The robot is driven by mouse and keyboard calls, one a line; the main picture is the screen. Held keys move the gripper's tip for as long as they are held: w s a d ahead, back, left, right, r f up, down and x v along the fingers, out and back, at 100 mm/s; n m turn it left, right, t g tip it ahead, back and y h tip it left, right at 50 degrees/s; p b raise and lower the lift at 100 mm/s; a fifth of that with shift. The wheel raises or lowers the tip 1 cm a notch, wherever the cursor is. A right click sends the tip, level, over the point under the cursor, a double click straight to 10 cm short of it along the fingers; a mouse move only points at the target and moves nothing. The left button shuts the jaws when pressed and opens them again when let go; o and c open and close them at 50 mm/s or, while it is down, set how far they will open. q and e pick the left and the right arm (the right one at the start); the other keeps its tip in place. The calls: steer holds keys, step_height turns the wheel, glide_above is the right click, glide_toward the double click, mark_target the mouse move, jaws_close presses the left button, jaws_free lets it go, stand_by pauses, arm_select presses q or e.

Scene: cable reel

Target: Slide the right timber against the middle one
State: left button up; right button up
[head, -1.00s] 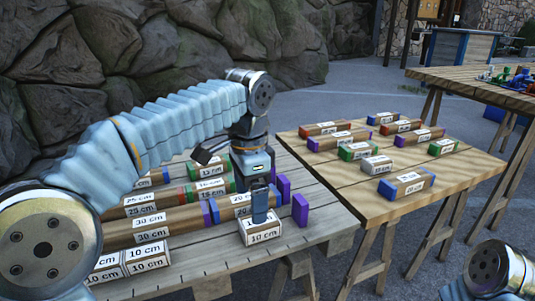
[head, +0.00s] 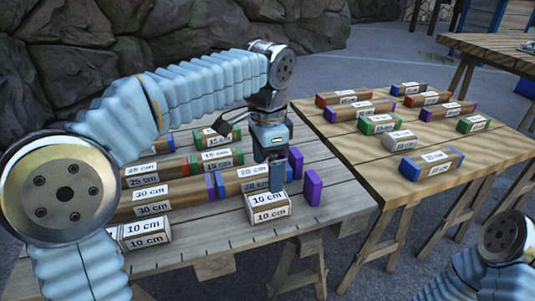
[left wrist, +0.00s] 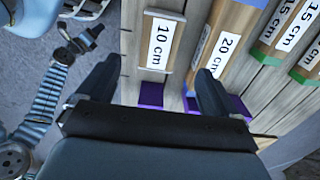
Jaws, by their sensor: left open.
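The right timber (head: 269,212), a short brown block labelled 10 cm, lies at the right of the table's front row. The middle timber (head: 145,232), also labelled 10 cm, lies well to its left with a clear gap. The left timber is mostly hidden by my arm. My left gripper (head: 285,165) is open above the right timber's far right side. In the left wrist view, the right timber (left wrist: 160,40) appears between the two spread fingers (left wrist: 155,75), and I see no contact. My right gripper is out of view.
A purple block (head: 313,187) stands just right of the right timber. The 20 cm timber (head: 238,183) and longer timbers lie close behind. Bare planks fill the gap between the middle and right timbers. A second table (head: 350,155) holds loose blocks at the right.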

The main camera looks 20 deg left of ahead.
mark_target(267, 198)
arm_select(q)
step_height(267, 198, down, 10)
steer(key=shift+b, duration=0.9)
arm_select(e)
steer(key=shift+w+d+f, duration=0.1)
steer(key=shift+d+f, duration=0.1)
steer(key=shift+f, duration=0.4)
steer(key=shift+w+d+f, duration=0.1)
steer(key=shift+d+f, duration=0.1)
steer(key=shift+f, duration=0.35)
arm_select(q)
steer(key=shift+c, duration=0.4)
steer(key=c, duration=1)
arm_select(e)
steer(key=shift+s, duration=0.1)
arm_select(q)
steer(key=shift+s, duration=0.1)
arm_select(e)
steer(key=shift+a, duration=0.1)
